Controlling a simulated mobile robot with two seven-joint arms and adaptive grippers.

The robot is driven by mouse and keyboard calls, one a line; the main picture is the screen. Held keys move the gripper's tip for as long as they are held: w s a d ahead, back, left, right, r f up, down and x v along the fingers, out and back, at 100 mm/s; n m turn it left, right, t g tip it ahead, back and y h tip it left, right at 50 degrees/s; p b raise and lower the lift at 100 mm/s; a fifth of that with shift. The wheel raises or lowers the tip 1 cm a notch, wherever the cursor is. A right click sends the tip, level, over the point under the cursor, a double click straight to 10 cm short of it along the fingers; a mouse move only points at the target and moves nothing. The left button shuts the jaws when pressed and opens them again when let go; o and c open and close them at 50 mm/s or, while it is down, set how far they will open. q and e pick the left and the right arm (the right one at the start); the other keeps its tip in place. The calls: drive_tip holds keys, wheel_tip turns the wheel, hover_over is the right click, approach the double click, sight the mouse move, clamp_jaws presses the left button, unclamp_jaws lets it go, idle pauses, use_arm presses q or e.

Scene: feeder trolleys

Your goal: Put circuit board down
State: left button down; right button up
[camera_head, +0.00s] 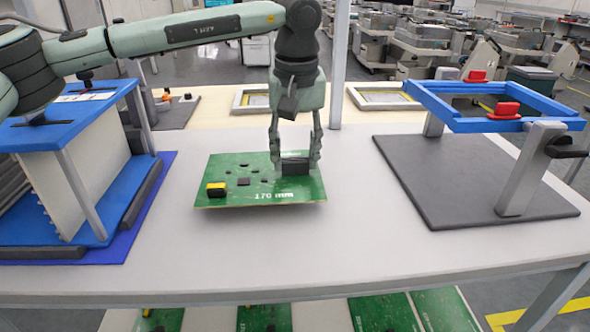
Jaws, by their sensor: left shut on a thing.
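A green circuit board (237,192) with a "170 mm" marking, small dark parts and a yellow-and-black part is over the middle of the white table. My left gripper (295,165) comes down over its right half, with its fingers shut on a dark block-like part of the board. The board looks about level. A shadow shows along its front edge, and I cannot tell whether it touches the table. My right gripper is not in view.
A blue frame on grey posts (490,122) stands on a dark mat (420,190) at the right. A blue-framed rack (65,140) stands at the left. Several boards (383,312) lie below the table's front edge. White table (350,235) is bare right of and before the board.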

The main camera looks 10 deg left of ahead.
use_arm(q)
drive_tip(key=shift+f, duration=1.85)
drive_tip(key=c, duration=0.9)
unclamp_jaws()
drive_tip(key=shift+o, duration=0.2)
wheel_tip(320, 180, up, 12)
drive_tip(key=s, duration=0.1)
drive_tip(key=shift+s+d, duration=0.2)
drive_tip(key=shift+d, duration=0.05)
